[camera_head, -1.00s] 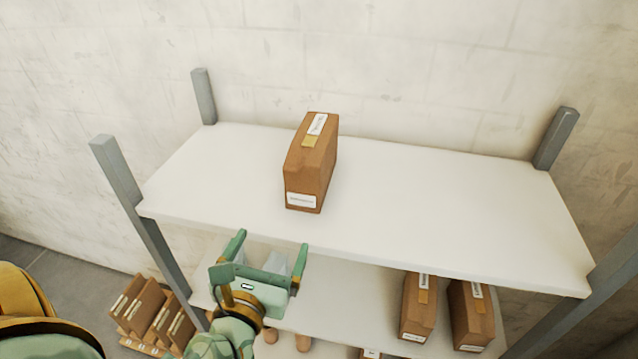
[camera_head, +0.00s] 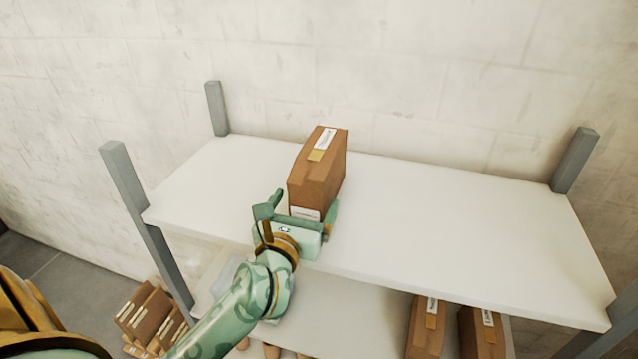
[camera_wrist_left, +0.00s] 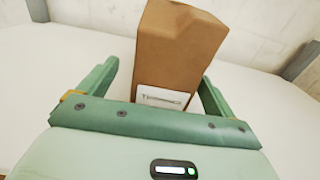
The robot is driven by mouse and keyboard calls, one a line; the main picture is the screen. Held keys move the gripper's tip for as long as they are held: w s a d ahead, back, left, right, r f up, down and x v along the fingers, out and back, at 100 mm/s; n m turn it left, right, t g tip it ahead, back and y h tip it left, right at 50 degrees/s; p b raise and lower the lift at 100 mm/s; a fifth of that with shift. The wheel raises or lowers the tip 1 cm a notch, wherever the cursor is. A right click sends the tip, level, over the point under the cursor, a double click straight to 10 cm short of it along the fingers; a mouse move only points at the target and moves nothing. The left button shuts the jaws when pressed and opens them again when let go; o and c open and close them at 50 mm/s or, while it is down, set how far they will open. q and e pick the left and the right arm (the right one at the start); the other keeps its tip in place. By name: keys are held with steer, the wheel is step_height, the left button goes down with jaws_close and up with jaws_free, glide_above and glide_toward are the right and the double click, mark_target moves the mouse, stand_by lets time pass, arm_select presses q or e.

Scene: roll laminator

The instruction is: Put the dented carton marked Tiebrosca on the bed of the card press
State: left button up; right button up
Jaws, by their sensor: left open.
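A brown carton (camera_head: 319,172) with a white label and tan tape on top stands upright on the top shelf. In the left wrist view the carton (camera_wrist_left: 176,58) rises between the two fingers of the gripper (camera_wrist_left: 158,92), with gaps visible at the sides. The card press is not in view. My right gripper is not in view.
The white top shelf (camera_head: 450,220) is otherwise bare, between grey posts (camera_head: 128,178). More brown cartons (camera_head: 427,328) stand on the shelf below, at right. Several cartons (camera_head: 148,312) sit low at the left. A pale wall stands behind.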

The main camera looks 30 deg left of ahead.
mark_target(313, 203)
arm_select(q)
steer(key=x, duration=0.4)
steer(key=shift+w+d+f+p, duration=0.1)
steer(key=shift+d+p, duration=0.2)
steer(key=shift+d, duration=0.05)
steer(key=shift+c, duration=0.9)
steer(key=c, duration=1)
steer(key=shift+o, duration=0.2)
steer(key=shift+r, duration=0.4)
step_height(313, 203, up, 3)
steer(key=shift+f, duration=0.15)
steer(key=s+d+r+p, duration=0.3)
steer(key=s+r+p, duration=0.1)
steer(key=s+p, duration=0.1)
steer(key=s+d+r+p, duration=0.2)
steer(key=s+r+p, duration=0.3)
steer(key=s, duration=0.3)
steer(key=shift+d+r, duration=0.25)
steer(key=shift+d, duration=0.15)
